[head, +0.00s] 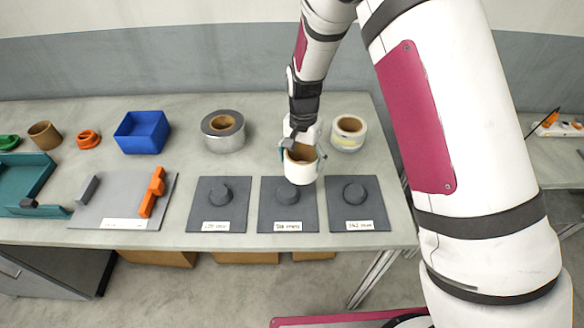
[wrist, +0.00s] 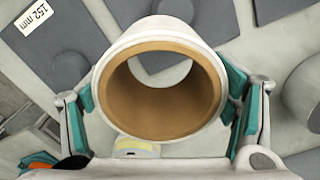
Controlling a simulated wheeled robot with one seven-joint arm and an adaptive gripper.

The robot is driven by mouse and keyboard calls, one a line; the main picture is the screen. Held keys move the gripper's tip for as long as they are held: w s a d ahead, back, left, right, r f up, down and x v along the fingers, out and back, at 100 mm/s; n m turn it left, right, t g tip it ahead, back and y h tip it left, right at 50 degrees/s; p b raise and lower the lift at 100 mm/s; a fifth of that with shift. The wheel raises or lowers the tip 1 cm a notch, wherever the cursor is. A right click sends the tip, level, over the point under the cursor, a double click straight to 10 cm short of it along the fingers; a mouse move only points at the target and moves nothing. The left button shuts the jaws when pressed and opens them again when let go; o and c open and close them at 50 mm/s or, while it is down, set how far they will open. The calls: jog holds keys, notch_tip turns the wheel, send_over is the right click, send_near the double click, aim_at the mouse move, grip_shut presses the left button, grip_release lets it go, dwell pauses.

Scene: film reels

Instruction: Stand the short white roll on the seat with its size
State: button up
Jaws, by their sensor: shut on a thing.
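My gripper (head: 302,158) is shut on a short white roll (head: 301,172) with a brown core, its fingers on opposite sides. The roll is held upright or nearly so, above the back part of the middle seat. In the wrist view, the roll (wrist: 160,90) fills the middle between the teal finger pads, its open bore facing the camera. Three dark grey seats with round pegs stand in a row: left (head: 205,210), middle (head: 270,215) and right (head: 372,208). Their labels are small in the head view. The wrist view shows a label reading 152 mm (wrist: 33,17).
A silver reel (head: 222,140) and a white reel with a yellowish band (head: 348,143) stand behind the seats. A blue bin (head: 142,145), a grey plate with an orange bar (head: 152,193), and a teal tray (head: 28,170) lie to the left. The table's front edge is close to the seats.

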aim_at(291, 167)
jog(key=s+a, duration=0.1)
jog(key=s+a+m, duration=0.1)
jog(key=a, duration=0.1)
jog(key=shift+s+f+m, duration=0.15)
jog(key=shift+f+m, duration=0.15)
jog(key=shift+s+a+f+m, duration=0.25)
jog(key=shift+a+m, duration=0.05)
jog(key=shift+a, duration=0.1)
jog(key=shift+a+f+b, duration=0.1)
jog(key=shift+f+b, duration=0.6)
jog(key=shift+f, duration=2.1)
jog(key=shift+f, duration=0.5)
jog(key=o, duration=1.2)
jog(key=shift+s, duration=0.1)
jog(key=shift+r+p, duration=1.5)
jog(key=shift+r, duration=3.95)
